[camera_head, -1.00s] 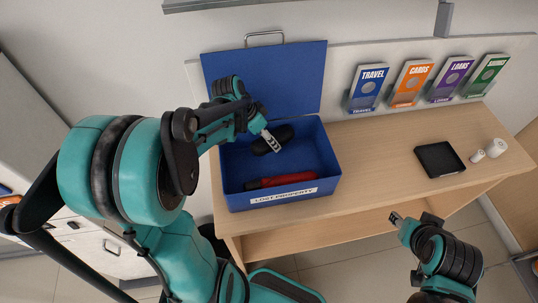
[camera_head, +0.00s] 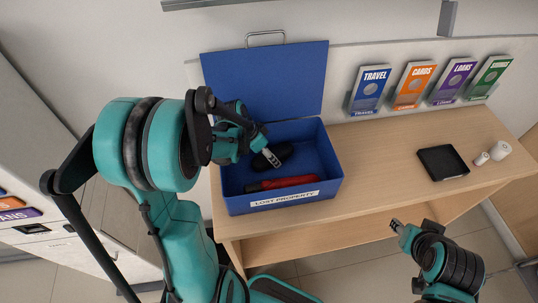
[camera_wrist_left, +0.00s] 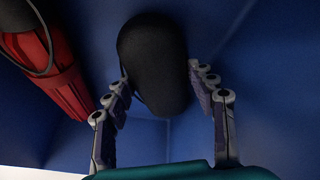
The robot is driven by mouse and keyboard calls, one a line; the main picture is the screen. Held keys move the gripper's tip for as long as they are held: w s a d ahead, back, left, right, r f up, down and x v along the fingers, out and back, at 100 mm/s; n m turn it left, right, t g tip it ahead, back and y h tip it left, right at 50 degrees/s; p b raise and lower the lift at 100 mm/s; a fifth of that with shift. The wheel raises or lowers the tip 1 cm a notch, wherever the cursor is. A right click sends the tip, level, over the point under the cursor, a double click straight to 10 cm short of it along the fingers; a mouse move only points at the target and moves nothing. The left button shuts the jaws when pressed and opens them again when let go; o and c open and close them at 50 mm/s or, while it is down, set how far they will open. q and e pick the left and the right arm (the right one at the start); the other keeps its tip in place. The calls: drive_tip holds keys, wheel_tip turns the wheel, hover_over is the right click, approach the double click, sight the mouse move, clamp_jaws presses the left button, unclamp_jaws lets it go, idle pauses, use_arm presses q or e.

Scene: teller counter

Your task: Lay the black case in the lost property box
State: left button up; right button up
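The black case (camera_head: 284,152) is a dark rounded oblong inside the blue lost property box (camera_head: 240,206), towards its back. My left gripper (camera_head: 271,157) reaches into the box from the left, with its fingers at the case. In the left wrist view, the case (camera_wrist_left: 152,60) lies between the two fingertips (camera_wrist_left: 158,72), which appear to touch its sides. I cannot tell whether its underside touches the box floor. My right gripper (camera_head: 397,225) is in front of the counter, away from the box, and its finger gap is unclear.
A red umbrella (camera_head: 290,182) lies along the front inside the box; it also shows in the left wrist view (camera_wrist_left: 45,65). The open blue lid (camera_head: 290,75) stands behind. A black tray (camera_head: 442,162), white cylinders (camera_head: 500,150) and leaflet holders (camera_head: 370,90) are to the right.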

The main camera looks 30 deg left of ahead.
use_arm(q)
drive_tip(key=shift+o, duration=0.9)
drive_tip(key=shift+r, duration=0.1)
drive_tip(key=shift+r, duration=0.15)
drive_tip(key=p+v, duration=0.3)
drive_tip(key=v, duration=0.8)
drive_tip(key=s+d+r+n+t+y, duration=0.3)
drive_tip(key=s+d+r+n+t, duration=0.1)
drive_tip(key=s+d, duration=0.5)
drive_tip(key=shift+s+d+r+n+y, duration=0.3)
drive_tip(key=shift+d+r+n, duration=0.05)
drive_tip(key=shift+d+n, duration=0.55)
